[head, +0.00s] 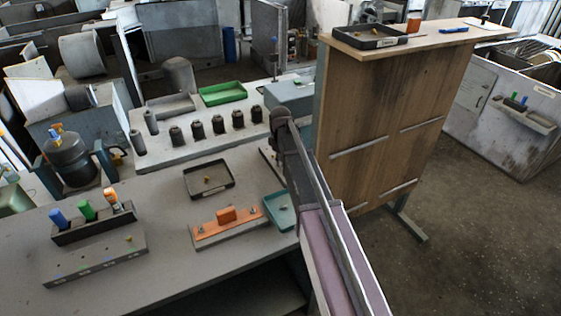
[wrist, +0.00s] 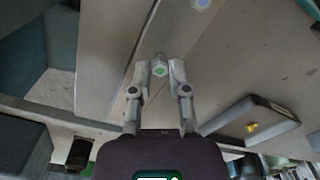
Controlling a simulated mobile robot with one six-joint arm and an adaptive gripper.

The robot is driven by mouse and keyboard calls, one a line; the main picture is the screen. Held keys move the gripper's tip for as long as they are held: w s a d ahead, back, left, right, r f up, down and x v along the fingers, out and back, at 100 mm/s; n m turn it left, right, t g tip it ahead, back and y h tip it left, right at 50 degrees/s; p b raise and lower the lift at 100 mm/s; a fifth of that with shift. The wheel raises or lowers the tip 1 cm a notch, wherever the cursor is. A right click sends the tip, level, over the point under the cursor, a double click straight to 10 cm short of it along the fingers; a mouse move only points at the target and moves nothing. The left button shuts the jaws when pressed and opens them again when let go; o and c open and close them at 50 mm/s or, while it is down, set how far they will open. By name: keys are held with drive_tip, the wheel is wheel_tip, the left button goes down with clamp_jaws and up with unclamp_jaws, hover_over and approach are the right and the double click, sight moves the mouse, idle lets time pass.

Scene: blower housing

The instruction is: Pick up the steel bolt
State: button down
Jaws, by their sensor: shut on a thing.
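In the wrist view my gripper (wrist: 160,68) is closed on a small pale-grey piece with a green hexagonal face, which I take to be the steel bolt (wrist: 160,70). It sits between the two fingertips, with a plain grey surface behind it. How far it is from that surface I cannot tell. In the head view my arm reaches up the middle, and the gripper's fingers and the held piece cannot be made out there.
A black tray (head: 190,190) with a small yellowish piece lies on the front bench (head: 165,215). An orange fixture (head: 205,231), a teal tray (head: 270,204) and a rack with coloured-handled tools (head: 70,236) are nearby. A tall wooden panel (head: 350,120) stands right of my arm.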

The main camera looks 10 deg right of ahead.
drive_tip(key=shift+r+p, duration=1.6)
drive_tip(key=shift+r, duration=0.2)
drive_tip(key=s+p, duration=0.1)
drive_tip(key=s, duration=1.5)
drive_tip(key=shift+r, duration=0.45)
drive_tip(key=shift+r+p, duration=2.5)
drive_tip(key=shift+r, duration=0.05)
